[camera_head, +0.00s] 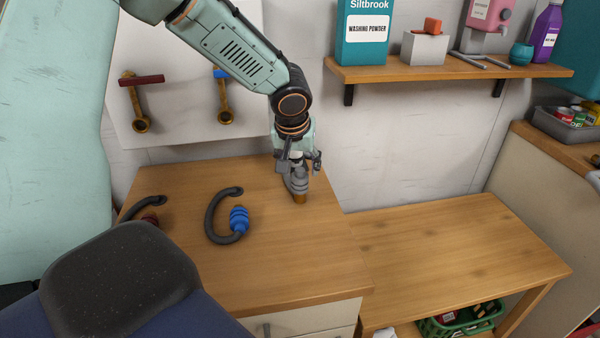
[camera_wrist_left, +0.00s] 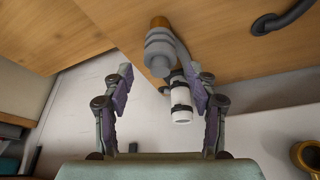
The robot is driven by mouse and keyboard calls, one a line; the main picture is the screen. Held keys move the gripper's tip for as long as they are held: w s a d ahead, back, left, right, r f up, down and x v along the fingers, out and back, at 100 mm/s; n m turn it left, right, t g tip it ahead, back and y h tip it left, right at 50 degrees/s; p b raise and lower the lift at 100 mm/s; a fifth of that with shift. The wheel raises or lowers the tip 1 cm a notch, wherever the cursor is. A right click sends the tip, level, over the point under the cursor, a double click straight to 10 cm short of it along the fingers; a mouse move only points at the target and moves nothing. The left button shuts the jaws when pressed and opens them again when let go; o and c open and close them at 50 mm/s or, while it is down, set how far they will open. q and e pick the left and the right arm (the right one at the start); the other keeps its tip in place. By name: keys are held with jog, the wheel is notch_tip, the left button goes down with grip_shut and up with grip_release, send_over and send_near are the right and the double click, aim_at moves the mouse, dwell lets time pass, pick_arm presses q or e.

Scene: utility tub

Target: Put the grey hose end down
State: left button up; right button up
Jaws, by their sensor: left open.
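The grey hose end (camera_head: 298,184) is a ribbed grey piece with a brass-brown tip, at the counter's back right corner. In the left wrist view the grey hose end (camera_wrist_left: 158,52) lies just beyond the fingertips, roughly between them, its brown tip towards the wood. Whether it rests on the counter is unclear. A grey hose runs from it beside a white pipe piece (camera_wrist_left: 182,102) with dark bands. My left gripper (camera_head: 299,163) is open right above the grey hose end; its spread fingers (camera_wrist_left: 161,85) show in the wrist view. My right gripper is out of view.
A dark hose with a blue end (camera_head: 239,219) and one with a red end (camera_head: 150,219) lie on the counter (camera_head: 290,260). Two brass taps, red-handled (camera_head: 141,112) and blue-handled (camera_head: 224,98), are on the wall. A lower wooden table (camera_head: 450,240) is clear.

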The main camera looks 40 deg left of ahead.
pick_arm(q)
jog(key=v, duration=0.7)
jog(key=shift+s+r, duration=0.15)
jog(key=shift+d, duration=0.1)
dwell(0.3)
